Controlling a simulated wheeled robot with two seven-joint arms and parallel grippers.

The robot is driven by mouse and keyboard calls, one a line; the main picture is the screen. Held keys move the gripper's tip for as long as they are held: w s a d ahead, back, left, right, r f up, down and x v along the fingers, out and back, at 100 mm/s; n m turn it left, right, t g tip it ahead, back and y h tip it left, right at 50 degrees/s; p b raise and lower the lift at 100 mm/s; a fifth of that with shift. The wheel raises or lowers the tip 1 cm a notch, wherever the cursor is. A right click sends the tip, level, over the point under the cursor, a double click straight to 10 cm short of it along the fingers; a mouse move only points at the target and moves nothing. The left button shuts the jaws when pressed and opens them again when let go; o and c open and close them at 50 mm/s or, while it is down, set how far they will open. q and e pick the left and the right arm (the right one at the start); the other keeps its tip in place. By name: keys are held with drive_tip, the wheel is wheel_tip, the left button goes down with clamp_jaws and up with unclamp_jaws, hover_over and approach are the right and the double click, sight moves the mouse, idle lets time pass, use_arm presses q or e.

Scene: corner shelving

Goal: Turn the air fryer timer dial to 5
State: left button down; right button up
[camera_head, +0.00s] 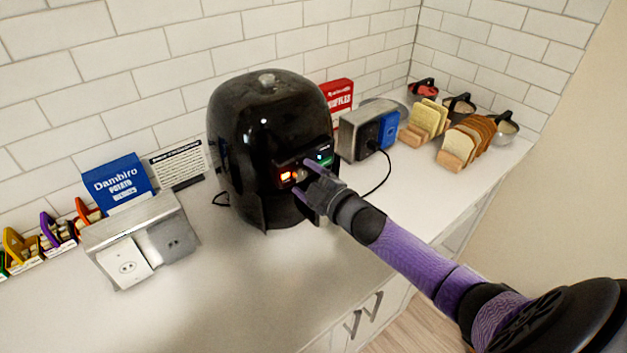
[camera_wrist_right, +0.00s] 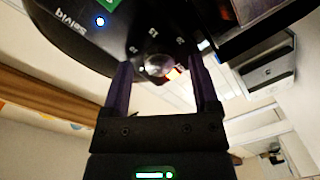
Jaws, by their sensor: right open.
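The black air fryer (camera_head: 255,125) stands on the white counter against the tiled wall. Its control panel (camera_head: 305,162) has lit red and green areas. My right gripper (camera_head: 307,178) is open in front of the panel. In the right wrist view, the timer dial (camera_wrist_right: 158,66) is a small round shiny knob between the two open fingers of my right gripper (camera_wrist_right: 160,80), with printed numbers around it. I cannot tell whether the fingers touch it. The dial's setting is not readable. My left gripper is not in view.
A metal outlet box (camera_head: 130,222) and blue Dambiro box (camera_head: 120,182) stand left. The counter (camera_head: 235,290) in front of the fryer is clear.

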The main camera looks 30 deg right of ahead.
drive_tip(key=s+d+p, duration=0.1)
drive_tip(key=s, duration=0.8)
drive_tip(key=shift+s+r, duration=0.3)
drive_tip(key=shift+d, duration=0.1)
